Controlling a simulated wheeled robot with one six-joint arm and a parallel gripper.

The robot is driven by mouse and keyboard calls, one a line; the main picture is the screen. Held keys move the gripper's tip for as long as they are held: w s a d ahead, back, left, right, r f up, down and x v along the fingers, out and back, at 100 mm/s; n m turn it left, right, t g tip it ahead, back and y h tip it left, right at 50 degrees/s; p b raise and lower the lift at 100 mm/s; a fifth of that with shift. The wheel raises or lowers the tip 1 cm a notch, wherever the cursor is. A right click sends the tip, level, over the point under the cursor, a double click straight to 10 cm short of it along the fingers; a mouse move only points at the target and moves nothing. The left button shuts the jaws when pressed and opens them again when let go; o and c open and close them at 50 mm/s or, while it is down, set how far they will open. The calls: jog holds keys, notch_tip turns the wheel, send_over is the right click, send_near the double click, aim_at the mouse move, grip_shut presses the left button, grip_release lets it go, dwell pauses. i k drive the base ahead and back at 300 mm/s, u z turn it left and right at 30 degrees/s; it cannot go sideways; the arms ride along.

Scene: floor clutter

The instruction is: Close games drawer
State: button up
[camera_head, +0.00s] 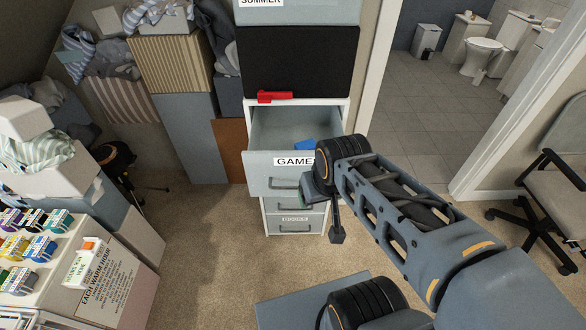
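The games drawer (262,170) is pulled out from a white drawer unit in the middle of the head view. Its front carries a label that reads "GAME", with the end hidden by my arm. A blue object (304,145) lies inside it. A metal handle (284,184) shows below the label. My gripper (337,236) hangs at the right of the drawer front, low beside the lower drawers. I cannot tell whether it touches the drawer, nor whether its fingers are open or shut.
A red object (275,97) sits on top of the unit. More shut drawers (294,223) lie below. An office chair (556,190) stands right. Carpet in front is mostly clear.

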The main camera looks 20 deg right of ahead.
aim_at(273, 167)
jog(key=k, duration=1.3)
jog(key=u, duration=0.6)
jog(key=i, duration=1.5)
jog(key=z, duration=0.7)
